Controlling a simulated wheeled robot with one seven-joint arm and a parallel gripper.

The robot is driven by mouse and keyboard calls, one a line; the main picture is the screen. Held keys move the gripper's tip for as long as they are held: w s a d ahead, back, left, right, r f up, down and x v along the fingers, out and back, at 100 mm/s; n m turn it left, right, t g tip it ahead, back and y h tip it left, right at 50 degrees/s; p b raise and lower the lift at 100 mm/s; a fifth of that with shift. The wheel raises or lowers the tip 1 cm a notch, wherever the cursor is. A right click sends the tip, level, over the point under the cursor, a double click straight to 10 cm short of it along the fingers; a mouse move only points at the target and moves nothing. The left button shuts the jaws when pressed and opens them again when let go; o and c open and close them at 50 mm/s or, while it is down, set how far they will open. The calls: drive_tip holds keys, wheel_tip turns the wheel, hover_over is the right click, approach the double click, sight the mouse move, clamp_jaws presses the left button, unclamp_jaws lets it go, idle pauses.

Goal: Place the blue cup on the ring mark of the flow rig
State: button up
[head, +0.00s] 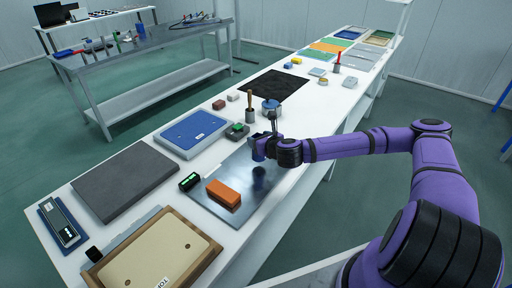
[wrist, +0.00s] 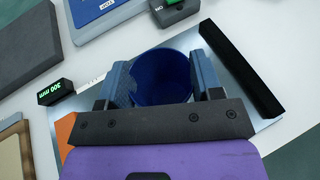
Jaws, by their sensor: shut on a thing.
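The blue cup (wrist: 163,72) is between the two fingers of my gripper (wrist: 160,62) in the wrist view, with its open mouth facing the camera. The fingers close on its sides. In the head view my gripper (head: 261,148) is over the right part of a shiny metal plate (head: 238,172), and a small blue part of the cup seems to show there. I cannot tell whether the cup touches the plate. I see no clear ring mark; my gripper and the cup cover part of the plate.
An orange block (head: 224,193) lies on the plate, with a black green-lit display (head: 189,181) at its edge. A black bar (wrist: 240,68) lies beside the cup. A blue panel (head: 192,131), a grey box with a green top (head: 237,130) and a blue-topped pot (head: 271,106) stand behind.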

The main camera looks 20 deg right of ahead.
drive_tip(key=shift+w+a, duration=0.2)
drive_tip(key=shift+a, duration=0.25)
drive_tip(key=shift+w+a+f, duration=0.1)
drive_tip(key=shift+a+f, duration=0.05)
drive_tip(key=shift+f, duration=1.65)
drive_tip(key=shift+f, duration=0.1)
drive_tip(key=o, duration=1)
drive_tip(key=shift+c, duration=0.2)
drive_tip(key=v, duration=1.2)
